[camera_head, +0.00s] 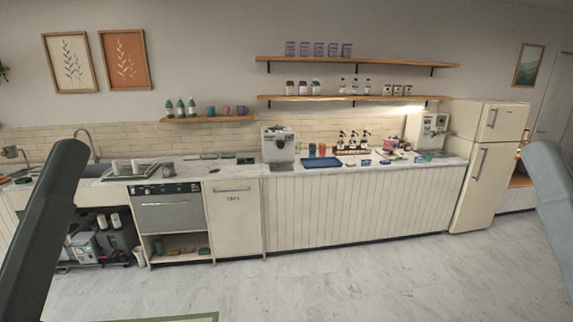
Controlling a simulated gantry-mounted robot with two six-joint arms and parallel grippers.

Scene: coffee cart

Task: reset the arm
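A grey link of my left arm (42,235) rises along the left edge of the head view. A grey link of my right arm (552,205) shows at the right edge. Neither gripper is in the picture, so their fingers and anything in them are hidden. Both visible arm links stand in front of the room, apart from the counter.
A long counter (360,212) runs along the back wall, with a coffee machine (278,144), a blue tray (321,162) and bottles on it. A cream fridge (489,165) stands at its right end.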

